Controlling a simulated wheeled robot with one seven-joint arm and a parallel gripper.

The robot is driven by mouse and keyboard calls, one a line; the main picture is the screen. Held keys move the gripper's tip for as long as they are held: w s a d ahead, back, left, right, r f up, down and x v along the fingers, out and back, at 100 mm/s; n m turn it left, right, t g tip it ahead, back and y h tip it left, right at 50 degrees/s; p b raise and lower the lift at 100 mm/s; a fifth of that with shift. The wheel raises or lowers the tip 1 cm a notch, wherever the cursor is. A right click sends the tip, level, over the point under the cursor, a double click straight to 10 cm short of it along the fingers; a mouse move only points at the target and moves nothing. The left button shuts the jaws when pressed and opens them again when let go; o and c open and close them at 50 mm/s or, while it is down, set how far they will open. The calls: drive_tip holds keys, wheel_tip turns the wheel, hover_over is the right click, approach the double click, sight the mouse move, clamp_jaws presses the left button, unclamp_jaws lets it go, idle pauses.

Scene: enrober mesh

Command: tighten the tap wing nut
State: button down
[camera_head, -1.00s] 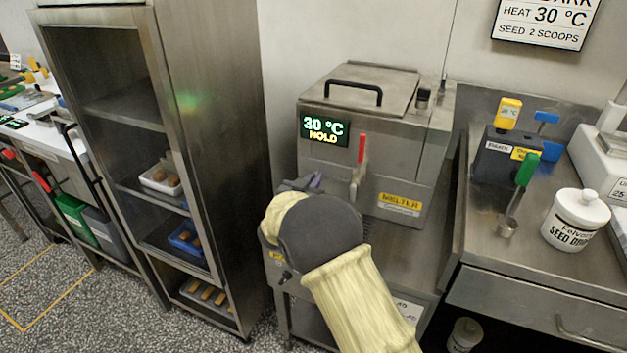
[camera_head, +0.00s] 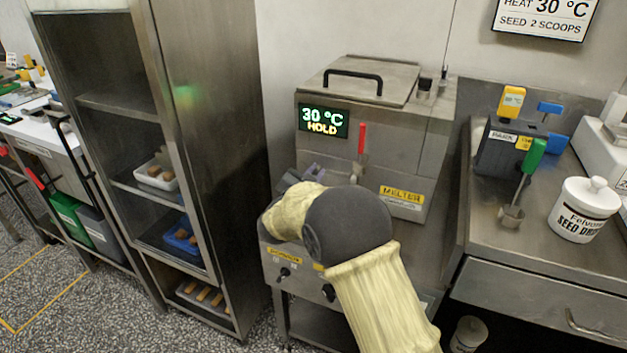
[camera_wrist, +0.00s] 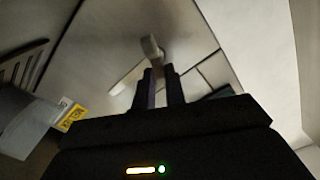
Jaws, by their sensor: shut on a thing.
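The melter (camera_head: 330,165) is a steel box with a tap on its front. The tap's red-handled lever (camera_head: 362,140) stands upright, and its metal body shows just below. My gripper (camera_head: 312,174) is at the melter's front, left of the lever; my pale-sleeved arm hides the lower front. In the wrist view, my gripper (camera_wrist: 160,88) has its dark fingers close together at a pale metal tap part (camera_wrist: 151,46). The fingers are shut on the tap wing nut, which is mostly hidden between them. How tight it is cannot be seen.
A tall open rack (camera_head: 205,130) with trays stands close on the left. A steel counter (camera_head: 475,235) on the right holds a green-handled scoop (camera_head: 533,158) and a white lidded jar (camera_head: 582,212). The melter's lid handle (camera_head: 353,76) stands up on top.

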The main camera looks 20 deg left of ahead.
drive_tip(key=m+b, duration=0.3)
drive_tip(key=f+m+b, duration=0.1)
drive_tip(key=m, duration=0.1)
drive_tip(key=shift+d+f, duration=0.1)
drive_tip(key=shift+d, duration=0.25)
drive_tip(key=shift+d+f+m+b, duration=0.15)
drive_tip(key=shift+f+m+b, duration=0.1)
drive_tip(key=shift+m+b, duration=0.85)
drive_tip(key=m+b, duration=0.2)
drive_tip(key=b, duration=0.1)
drive_tip(key=shift+s+f, duration=0.1)
drive_tip(key=shift+f, duration=0.15)
drive_tip(key=m+b, duration=0.2)
drive_tip(key=m, duration=0.1)
drive_tip(key=shift+b, duration=0.4)
drive_tip(key=c, duration=1.5)
unclamp_jaws()
drive_tip(key=shift+r, duration=0.1)
drive_tip(key=shift+s+r, duration=0.2)
drive_tip(key=shift+s, duration=0.05)
drive_tip(key=s+p, duration=0.1)
drive_tip(key=s, duration=0.4)
drive_tip(key=s+a+p, duration=0.1)
drive_tip(key=s, duration=0.5)
drive_tip(key=s+p, duration=0.1)
drive_tip(key=s, duration=0.5)
drive_tip(key=shift+a, duration=0.25)
